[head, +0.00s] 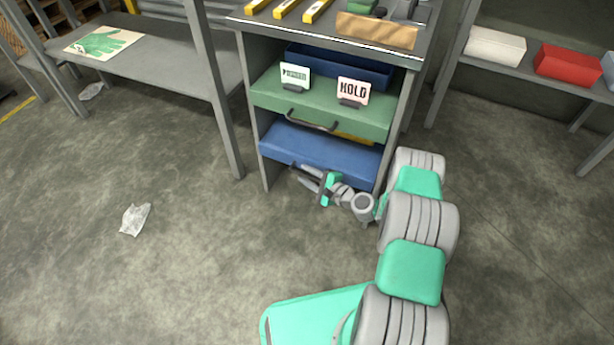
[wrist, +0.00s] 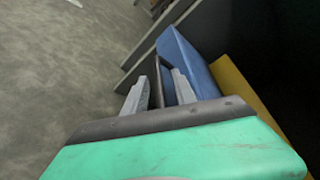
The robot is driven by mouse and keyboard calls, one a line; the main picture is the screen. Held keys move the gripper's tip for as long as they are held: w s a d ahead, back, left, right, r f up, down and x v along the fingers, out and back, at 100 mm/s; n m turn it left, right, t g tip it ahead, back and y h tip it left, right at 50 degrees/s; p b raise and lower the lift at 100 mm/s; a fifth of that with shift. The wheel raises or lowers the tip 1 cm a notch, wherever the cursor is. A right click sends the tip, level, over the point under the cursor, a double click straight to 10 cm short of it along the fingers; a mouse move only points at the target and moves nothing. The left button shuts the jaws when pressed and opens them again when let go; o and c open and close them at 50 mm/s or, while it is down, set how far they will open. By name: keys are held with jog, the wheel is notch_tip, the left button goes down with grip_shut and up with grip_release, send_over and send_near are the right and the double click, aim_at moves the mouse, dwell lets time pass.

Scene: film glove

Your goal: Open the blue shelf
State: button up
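The blue shelf (head: 322,147) is the low blue drawer in the grey cabinet, beneath a green drawer. In the wrist view its blue panel (wrist: 188,62) stands at upper centre, with a dark bar, apparently its handle, in front. My gripper (head: 309,179) is low at the blue shelf's front. In the wrist view my gripper's fingers (wrist: 160,92) are apart, one on each side of the dark bar, with blue visible between the bar and the right finger. I cannot tell if a finger touches the bar. My wrist hides part of the drawer's lower right.
The green drawer (head: 325,104) has a dark handle and two signs on it, just above. A dark blue bin (head: 340,66) sits higher. A yellow strip (wrist: 248,98) shows beside the blue panel. The floor left of the cabinet is open, with crumpled plastic (head: 135,219) on it.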

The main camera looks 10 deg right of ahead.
jog(key=shift+c, duration=0.5)
grip_shut()
dwell(0.8)
